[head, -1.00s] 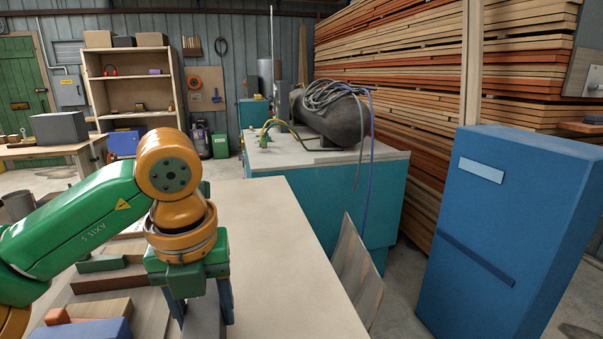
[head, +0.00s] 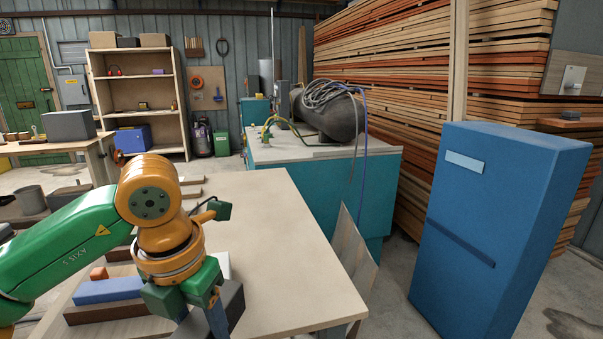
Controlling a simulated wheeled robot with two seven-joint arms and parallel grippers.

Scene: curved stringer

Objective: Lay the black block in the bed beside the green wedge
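My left gripper (head: 200,313) reaches in from the left, pointing down over the near part of the pale table. Its blue-tipped fingers are at a dark grey-black block (head: 234,303), which shows on both sides of the near finger, so it looks gripped. The block's lower end is cut off by the bottom edge of the picture. No green wedge can be made out clearly; my arm covers part of the boards where it could lie. My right gripper is not in view.
The pale table top (head: 280,260) is clear to the right. A leaning board (head: 352,250) and a blue cabinet (head: 490,230) stand beyond its right edge.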

